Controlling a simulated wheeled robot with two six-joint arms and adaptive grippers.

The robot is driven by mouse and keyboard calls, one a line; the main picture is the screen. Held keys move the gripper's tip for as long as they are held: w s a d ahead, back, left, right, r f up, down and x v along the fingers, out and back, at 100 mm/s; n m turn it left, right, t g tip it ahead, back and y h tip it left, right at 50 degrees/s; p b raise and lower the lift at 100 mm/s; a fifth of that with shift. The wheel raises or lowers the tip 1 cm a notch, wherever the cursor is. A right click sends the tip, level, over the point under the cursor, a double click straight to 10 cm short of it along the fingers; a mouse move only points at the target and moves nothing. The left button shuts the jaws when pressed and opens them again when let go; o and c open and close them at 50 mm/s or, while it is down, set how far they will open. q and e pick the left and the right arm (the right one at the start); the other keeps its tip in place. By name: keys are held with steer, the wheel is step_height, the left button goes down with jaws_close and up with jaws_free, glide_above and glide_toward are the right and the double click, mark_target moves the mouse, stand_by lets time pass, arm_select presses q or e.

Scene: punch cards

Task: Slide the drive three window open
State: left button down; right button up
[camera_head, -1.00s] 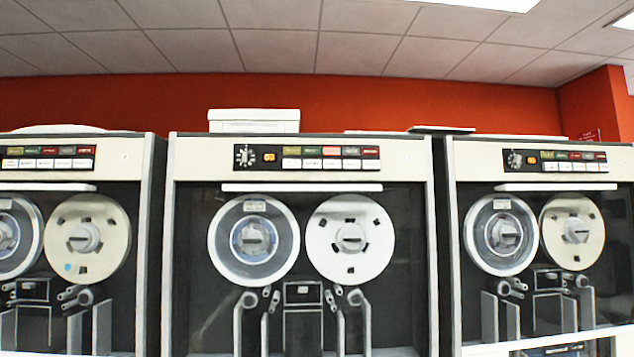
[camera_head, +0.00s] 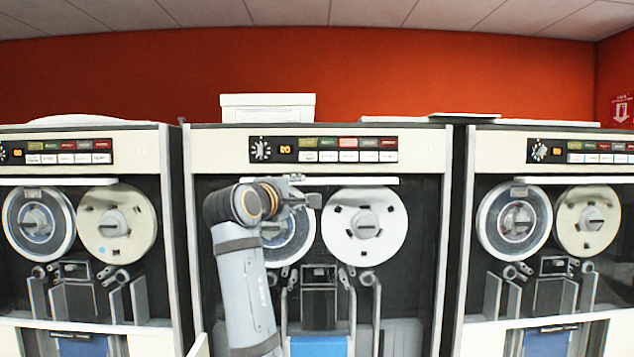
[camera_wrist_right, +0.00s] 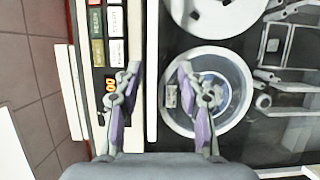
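The middle tape drive (camera_head: 420,150) has a dark front window (camera_head: 415,260) with a white horizontal bar (camera_head: 360,181) along its top, below the button panel. I cannot read a drive number on it. My right gripper (camera_head: 306,189) is in front of the bar's left part and hides some of it and of the left reel. In the right wrist view, turned sideways, the gripper (camera_wrist_right: 160,92) is open and empty. One finger is over the panel side and the other over the reel side, with the bar (camera_wrist_right: 152,70) between them. Contact cannot be told. My left gripper is not in view.
Similar drives stand at left (camera_head: 90,137) and right (camera_head: 490,150), each with its own bar and reels. A white box (camera_head: 267,107) and flat items (camera_head: 465,116) lie on top. A red wall (camera_head: 420,75) is behind.

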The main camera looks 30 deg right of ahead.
mark_target(318, 181)
steer(key=p+x, duration=0.2)
steer(key=x, duration=0.1)
steer(key=r+p+x, duration=0.1)
steer(key=p+x, duration=0.1)
steer(key=x, duration=0.1)
steer(key=s+p+x, duration=0.1)
steer(key=x, duration=0.2)
steer(key=shift+w+d+r+p, duration=0.2)
steer(key=shift+d+r+p, duration=0.1)
steer(key=shift+d+p, duration=0.15)
steer(key=shift+w+d+f, duration=0.2)
steer(key=shift+w+d, duration=0.15)
steer(key=shift+w, duration=0.05)
steer(key=shift+a, duration=0.1)
steer(key=shift+c, duration=0.3)
jaws_close()
